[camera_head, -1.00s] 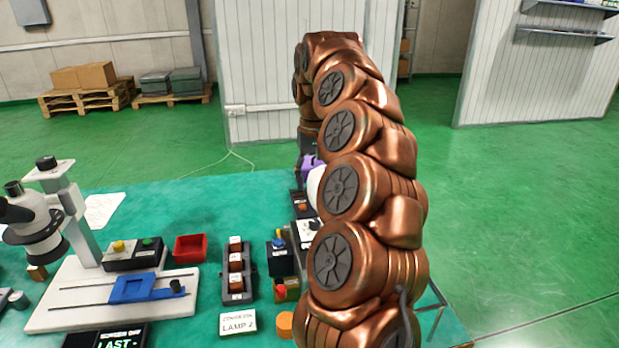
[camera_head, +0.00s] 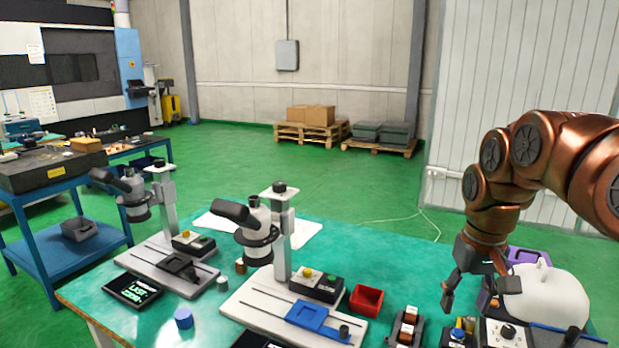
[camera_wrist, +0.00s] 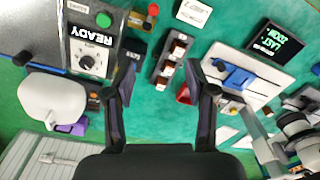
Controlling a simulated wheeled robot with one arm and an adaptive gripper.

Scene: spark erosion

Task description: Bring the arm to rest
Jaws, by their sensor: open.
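My copper-coloured arm (camera_head: 535,160) reaches in from the right edge in the head view and bends down over the right part of the green table. My gripper (camera_head: 462,288) hangs from its end, just left of a white rounded object (camera_head: 548,297). The gripper is above the table and appears to touch nothing.
Two microscopes (camera_head: 262,240) on white bases stand left of the gripper. A machine panel reading READY (camera_wrist: 92,48) is beside the white object. Green floor (camera_head: 350,180) is clear behind the table.

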